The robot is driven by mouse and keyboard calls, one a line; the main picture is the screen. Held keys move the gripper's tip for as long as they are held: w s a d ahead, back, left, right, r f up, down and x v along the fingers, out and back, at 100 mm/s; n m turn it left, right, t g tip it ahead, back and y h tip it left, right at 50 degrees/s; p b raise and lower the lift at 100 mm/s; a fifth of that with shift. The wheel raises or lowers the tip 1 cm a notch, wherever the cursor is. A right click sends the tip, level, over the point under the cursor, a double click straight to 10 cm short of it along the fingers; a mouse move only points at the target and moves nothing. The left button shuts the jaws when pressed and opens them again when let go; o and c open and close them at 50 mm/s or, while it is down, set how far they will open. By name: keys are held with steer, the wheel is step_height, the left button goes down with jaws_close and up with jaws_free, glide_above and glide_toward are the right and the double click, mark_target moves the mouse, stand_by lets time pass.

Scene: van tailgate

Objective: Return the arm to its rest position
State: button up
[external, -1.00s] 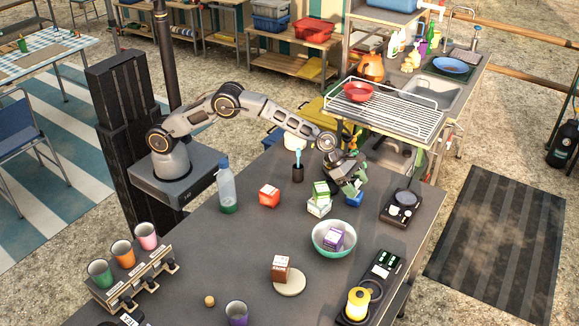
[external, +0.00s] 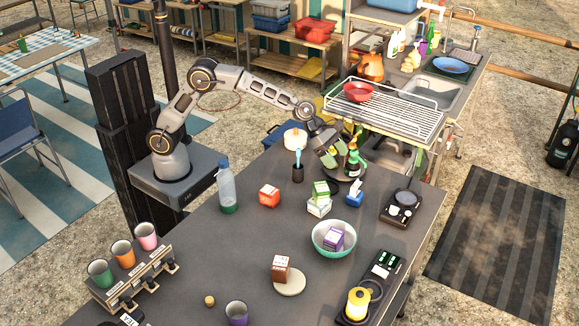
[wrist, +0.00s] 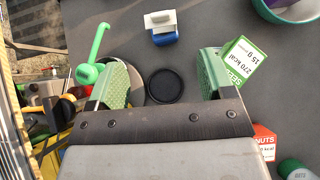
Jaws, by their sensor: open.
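My arm (external: 245,85) reaches from its base on the left out over the grey table. A black round piece (wrist: 165,86) shows below, in the gap between the fingers.
A white and green carton (external: 319,205), a blue item (external: 355,195), a red carton (external: 269,196) and a clear bottle (external: 227,188) stand nearby. A teal bowl (external: 334,252) is nearer. A wire rack (external: 400,112) lies beyond. Space above the table's left part is free.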

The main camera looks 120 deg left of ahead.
stand_by(0.3)
steer(key=s+d+r+m+g+h+p, duration=0.1)
steer(key=s+d+r+m, duration=0.3)
steer(key=s+d+m, duration=0.35)
steer(key=s+d+r+m+g+p, duration=0.1)
steer(key=s+d+r+m, duration=0.2)
steer(key=s+d+m, duration=0.5)
steer(key=s+d+f+m+g, duration=0.1)
steer(key=s+d+m, duration=0.1)
steer(key=s+m, duration=0.7)
steer(key=s+d+f+m+g+y, duration=0.1)
steer(key=s+d+f+m+g, duration=0.1)
steer(key=s+m, duration=0.7)
steer(key=shift+s+d+m+p, duration=0.2)
steer(key=shift+d+m+p, duration=0.35)
steer(key=shift+m, duration=0.5)
